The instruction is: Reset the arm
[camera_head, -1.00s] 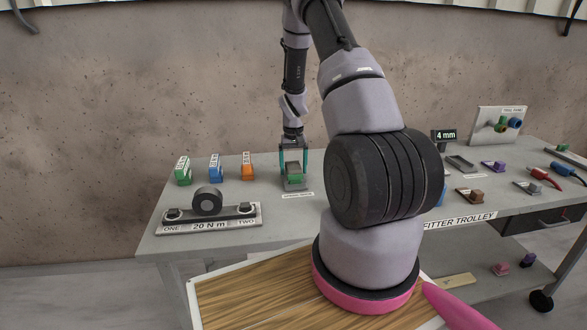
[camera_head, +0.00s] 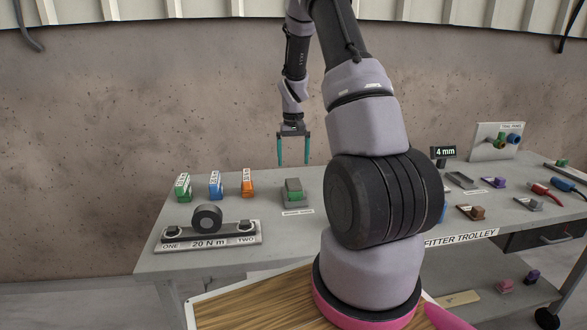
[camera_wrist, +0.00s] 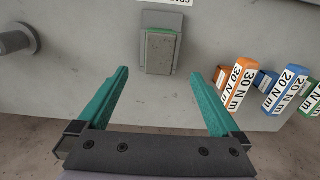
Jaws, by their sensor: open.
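My gripper (camera_head: 294,150) is open and empty, with two teal fingers pointing down, raised above the back part of the grey table (camera_head: 270,258). A grey block with a green part (camera_head: 294,190) stands on a grey base on the table below it. In the wrist view my gripper (camera_wrist: 160,95) shows nothing between its fingers, and the block (camera_wrist: 160,52) lies beyond the fingertips, apart from them.
Green (camera_head: 183,187), blue (camera_head: 216,185) and orange (camera_head: 247,183) labelled blocks stand at the back left. A "20 N m" plate (camera_head: 208,242) with a black roller (camera_head: 207,218) lies in front. Several tools and an upright panel (camera_head: 497,141) are at the right.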

